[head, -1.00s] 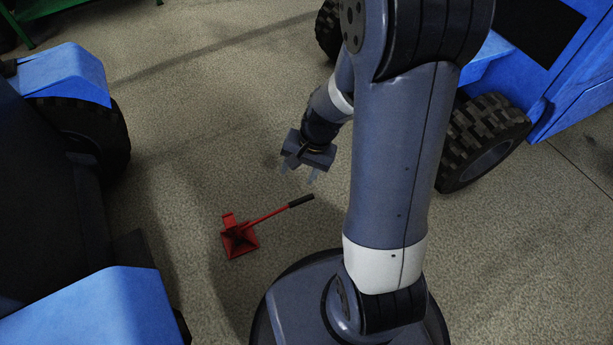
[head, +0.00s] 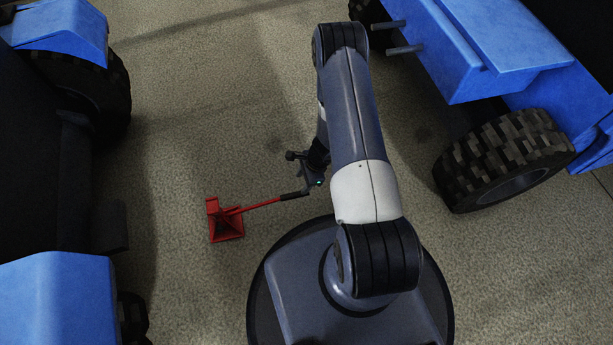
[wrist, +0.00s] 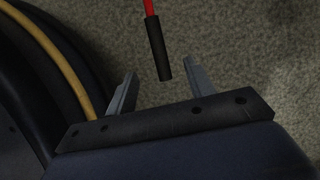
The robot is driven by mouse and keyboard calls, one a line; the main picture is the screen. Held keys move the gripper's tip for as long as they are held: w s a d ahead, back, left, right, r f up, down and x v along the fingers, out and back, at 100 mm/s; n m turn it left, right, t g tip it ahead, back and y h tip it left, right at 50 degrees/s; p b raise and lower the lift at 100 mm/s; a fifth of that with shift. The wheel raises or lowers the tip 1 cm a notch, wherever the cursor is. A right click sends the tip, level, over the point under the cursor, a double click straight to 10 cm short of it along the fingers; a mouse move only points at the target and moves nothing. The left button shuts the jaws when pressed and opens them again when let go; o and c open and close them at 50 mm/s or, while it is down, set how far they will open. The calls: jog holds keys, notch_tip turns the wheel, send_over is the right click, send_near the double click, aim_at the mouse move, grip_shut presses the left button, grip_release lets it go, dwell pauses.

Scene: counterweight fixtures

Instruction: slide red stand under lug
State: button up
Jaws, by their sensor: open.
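The red stand (head: 226,222) sits on the floor left of my base, with a red bar ending in a black handle grip (head: 293,194) that points right, toward my arm. In the wrist view the black handle grip (wrist: 158,50) comes down from the top, its end between the fingertips of my gripper (wrist: 160,82). The fingers are apart, one on each side, with no contact visible. In the head view my gripper (head: 308,188) is low by the handle's end, its fingers mostly hidden. I cannot pick out the lug.
A dark and blue vehicle (head: 65,290) with a big tyre (head: 105,90) stands on the left. Another blue vehicle (head: 480,60) with a chunky tyre (head: 505,160) stands on the right. Bare concrete floor (head: 220,100) lies between them.

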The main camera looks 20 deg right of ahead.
aim_at(299, 193)
jog(key=shift+s+d+f+m, duration=0.1)
jog(key=shift+f+m, duration=0.05)
jog(key=shift+f, duration=0.35)
jog(key=shift+d+f+m, duration=0.1)
jog(key=shift+f+m, duration=0.05)
jog(key=shift+f, duration=0.3)
jog(key=b+x, duration=0.4)
jog(key=x, duration=0.2)
jog(key=shift+f+b, duration=0.25)
jog(key=shift+b, duration=0.05)
jog(key=shift+b+x, duration=1.2)
jog(key=shift+b, duration=0.15)
jog(key=shift+r, duration=0.1)
grip_shut()
jog(key=shift+a, duration=0.1)
